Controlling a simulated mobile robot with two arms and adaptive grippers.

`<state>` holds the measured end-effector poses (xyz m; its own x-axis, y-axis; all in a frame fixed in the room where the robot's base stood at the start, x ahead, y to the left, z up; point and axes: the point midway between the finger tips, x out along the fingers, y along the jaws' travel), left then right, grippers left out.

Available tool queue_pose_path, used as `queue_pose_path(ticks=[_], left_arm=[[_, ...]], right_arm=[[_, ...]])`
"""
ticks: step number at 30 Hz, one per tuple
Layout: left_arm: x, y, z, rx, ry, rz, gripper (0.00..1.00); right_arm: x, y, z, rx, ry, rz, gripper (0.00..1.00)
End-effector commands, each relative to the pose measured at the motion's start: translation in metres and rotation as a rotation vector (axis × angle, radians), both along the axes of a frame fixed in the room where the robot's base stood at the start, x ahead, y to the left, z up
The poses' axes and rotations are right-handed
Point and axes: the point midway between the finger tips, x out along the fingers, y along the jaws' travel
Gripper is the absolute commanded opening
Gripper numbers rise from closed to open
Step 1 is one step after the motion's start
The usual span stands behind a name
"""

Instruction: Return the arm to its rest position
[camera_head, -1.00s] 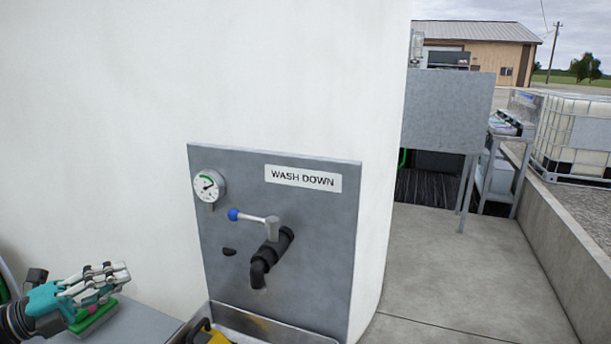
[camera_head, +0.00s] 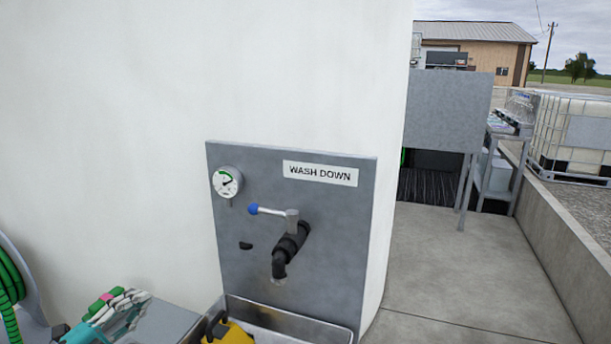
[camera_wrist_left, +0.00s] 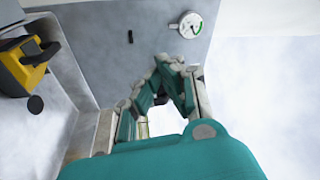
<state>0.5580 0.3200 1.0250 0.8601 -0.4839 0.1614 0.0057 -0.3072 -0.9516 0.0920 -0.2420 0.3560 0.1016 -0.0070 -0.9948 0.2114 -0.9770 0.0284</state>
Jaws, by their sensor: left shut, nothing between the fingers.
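My left gripper (camera_head: 130,305) is teal with grey finger links. It is at the lower left of the head view, over a grey ledge (camera_head: 165,328) left of the sink. In the left wrist view its fingers (camera_wrist_left: 172,68) come together at the tips with nothing between them. The wash down panel (camera_head: 350,230) is to its right, with a gauge (camera_head: 227,181), a blue-tipped lever valve (camera_head: 270,212) and a black spout (camera_head: 285,255). The gripper is apart from the valve. My right gripper is not in view.
A metal sink (camera_head: 290,322) under the spout holds a yellow and black object (camera_head: 230,331). A green hose reel (camera_head: 12,280) stands at the left edge. A white tank wall (camera_head: 120,120) is behind. Open concrete floor (camera_head: 450,260) lies to the right, bounded by a low wall (camera_head: 555,215).

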Motion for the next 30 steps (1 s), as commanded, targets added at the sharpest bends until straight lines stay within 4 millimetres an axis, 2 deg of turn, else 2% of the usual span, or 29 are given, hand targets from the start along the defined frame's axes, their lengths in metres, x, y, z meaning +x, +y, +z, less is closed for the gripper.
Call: queue_pose_path(ticks=[5, 8, 12, 15, 21, 30], left_arm=[[-0.01, -0.011, -0.057, -0.198, 0.212, 0.199, 0.0], [-0.032, -0.019, -0.105, -0.336, 0.408, 0.358, 0.0], [-0.084, -0.036, -0.168, -0.506, 0.716, 0.575, 0.0], [-0.125, -0.049, -0.199, -0.584, 0.904, 0.692, 0.0], [-0.193, -0.074, -0.231, -0.667, 1.179, 0.841, 0.0], [-0.274, -0.107, -0.245, -0.726, 1.488, 0.979, 0.0]], right_arm=[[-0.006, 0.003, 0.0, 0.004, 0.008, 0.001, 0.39], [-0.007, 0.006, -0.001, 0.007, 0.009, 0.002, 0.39], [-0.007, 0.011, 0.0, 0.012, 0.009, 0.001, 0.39], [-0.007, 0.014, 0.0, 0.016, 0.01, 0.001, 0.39], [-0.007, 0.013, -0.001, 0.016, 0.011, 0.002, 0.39], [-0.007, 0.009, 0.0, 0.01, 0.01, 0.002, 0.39]])
